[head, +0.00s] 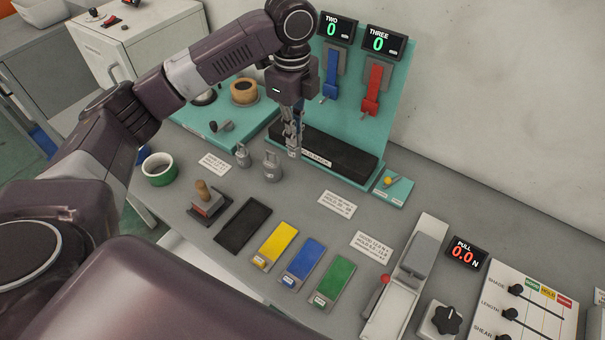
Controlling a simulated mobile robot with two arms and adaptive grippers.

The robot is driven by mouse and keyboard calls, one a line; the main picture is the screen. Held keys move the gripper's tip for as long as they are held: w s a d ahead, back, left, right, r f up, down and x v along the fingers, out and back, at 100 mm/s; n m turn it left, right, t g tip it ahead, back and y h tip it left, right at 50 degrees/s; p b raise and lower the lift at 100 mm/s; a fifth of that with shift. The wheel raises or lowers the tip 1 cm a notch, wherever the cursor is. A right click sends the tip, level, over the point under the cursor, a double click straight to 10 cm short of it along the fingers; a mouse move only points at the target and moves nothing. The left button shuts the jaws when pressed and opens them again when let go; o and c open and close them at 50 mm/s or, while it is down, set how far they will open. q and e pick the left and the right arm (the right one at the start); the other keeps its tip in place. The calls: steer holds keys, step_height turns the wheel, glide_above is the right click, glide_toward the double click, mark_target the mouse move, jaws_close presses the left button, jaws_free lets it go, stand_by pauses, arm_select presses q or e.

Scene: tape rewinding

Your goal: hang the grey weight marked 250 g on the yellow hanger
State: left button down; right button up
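Two grey weights with knobs stand upright on the grey bench: a smaller one (243,156) and a larger one (271,167) to its right. Their markings are too small to read, so I cannot tell which is the 250 g one. My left gripper (294,148) points down just right of and behind the larger weight, in front of the teal stand. Its fingers are seen edge-on; I cannot tell whether they are open or hold something. No yellow hanger shows; my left arm covers the stand left of the blue hanger (331,77). My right gripper is out of view.
A red hanger (373,88) hangs under display THREE, beside display TWO. A black padded strip (345,158) lies at the stand's foot. A green roll (158,169), a wooden-handled stamp (207,203) and coloured pads, including a yellow one (277,244), lie in front.

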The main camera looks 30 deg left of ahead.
arm_select(q)
step_height(320, 180, down, 15)
steer(key=p, duration=0.2)
steer(key=shift+w+r+p, duration=0.15)
steer(key=shift+r+p, duration=0.05)
steer(key=shift+p, duration=0.15)
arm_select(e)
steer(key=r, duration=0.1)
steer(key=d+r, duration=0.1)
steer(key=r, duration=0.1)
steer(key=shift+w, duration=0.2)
arm_select(q)
steer(key=c, duration=2.6)
jaws_free()
steer(key=shift+f, duration=0.15)
steer(key=o, duration=0.4)
steer(key=shift+o, duration=0.2)
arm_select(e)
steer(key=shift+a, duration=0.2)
